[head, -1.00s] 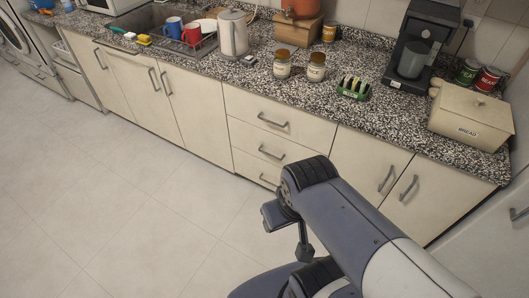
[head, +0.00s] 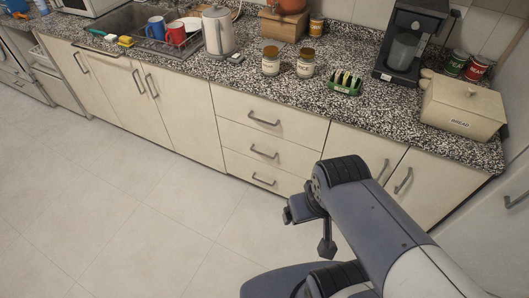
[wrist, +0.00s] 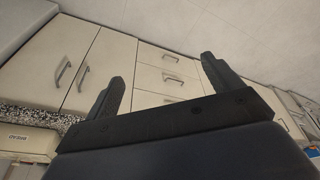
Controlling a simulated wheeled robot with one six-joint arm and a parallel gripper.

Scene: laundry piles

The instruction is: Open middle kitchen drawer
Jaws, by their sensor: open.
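The middle drawer (head: 240,148) is a cream panel with a grey bar handle (head: 263,152), between an upper and a lower drawer under the speckled counter. It is shut. In the wrist view, which is turned upside down, the middle drawer (wrist: 155,75) shows beyond my fingers. My gripper (wrist: 161,74) is open and empty, its two dark fingers spread apart. It is clear of the drawers, touching no handle. In the head view my arm stands in front and to the right of the drawer stack, and the fingers are hard to make out.
A cupboard with two doors (head: 425,185) is right of the drawers, partly behind my arm. More cupboards (head: 185,115) are at the left. The counter (head: 330,105) carries jars, a kettle, a coffee machine and a bread box (head: 465,108). The tiled floor (head: 150,215) is clear.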

